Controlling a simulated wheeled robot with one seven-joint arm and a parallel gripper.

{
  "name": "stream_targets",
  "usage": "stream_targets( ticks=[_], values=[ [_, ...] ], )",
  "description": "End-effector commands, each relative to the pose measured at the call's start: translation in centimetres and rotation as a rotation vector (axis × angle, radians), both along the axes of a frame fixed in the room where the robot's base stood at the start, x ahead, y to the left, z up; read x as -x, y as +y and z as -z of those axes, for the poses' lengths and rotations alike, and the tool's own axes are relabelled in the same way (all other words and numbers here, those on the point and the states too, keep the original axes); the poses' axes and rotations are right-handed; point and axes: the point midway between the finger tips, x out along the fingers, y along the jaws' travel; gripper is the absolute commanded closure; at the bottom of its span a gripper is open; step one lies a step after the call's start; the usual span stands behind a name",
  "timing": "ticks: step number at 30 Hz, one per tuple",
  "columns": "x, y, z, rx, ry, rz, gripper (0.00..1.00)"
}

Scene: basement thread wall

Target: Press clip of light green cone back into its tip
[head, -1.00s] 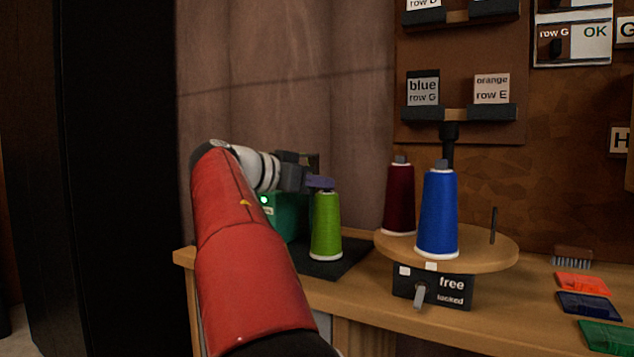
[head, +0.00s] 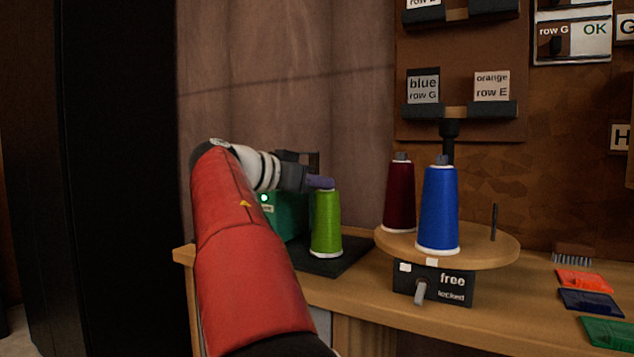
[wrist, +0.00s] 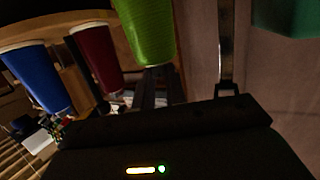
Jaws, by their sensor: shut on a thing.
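The light green cone (head: 327,222) stands upright on a dark mat (head: 345,258) at the left end of the bench. My gripper (head: 321,182) reaches in from the left and is shut at the cone's top. The clip and the tip are hidden behind the fingers, so I cannot tell how the clip sits. In the wrist view, the light green cone (wrist: 147,28) hangs in from the top edge, with its narrow end toward my gripper (wrist: 160,82).
A blue cone (head: 437,212) and a dark red cone (head: 399,198) stand on a round wooden turntable (head: 485,246) to the right. A green box (head: 288,215) with a lit green lamp sits behind my gripper. Coloured cards and a brush (head: 572,255) lie farther right.

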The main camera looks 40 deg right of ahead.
Motion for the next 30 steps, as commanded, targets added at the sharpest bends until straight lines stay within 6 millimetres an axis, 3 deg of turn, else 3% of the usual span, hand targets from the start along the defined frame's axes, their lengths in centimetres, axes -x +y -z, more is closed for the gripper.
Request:
stream_targets(
  ticks=[1, 6, 17, 30],
  values=[
    [0.0, 0.0, 0.0, -0.001, 0.0, 0.0, 0.84],
    [0.0, 0.0, 0.0, -0.001, 0.0, 0.0, 0.62],
    [-0.1, 0.6, -0.1, 0.0, 0.0, -0.002, 0.62],
    [-0.1, 7.0, -1.4, 0.0, 0.001, -0.002, 0.62]
  ],
)
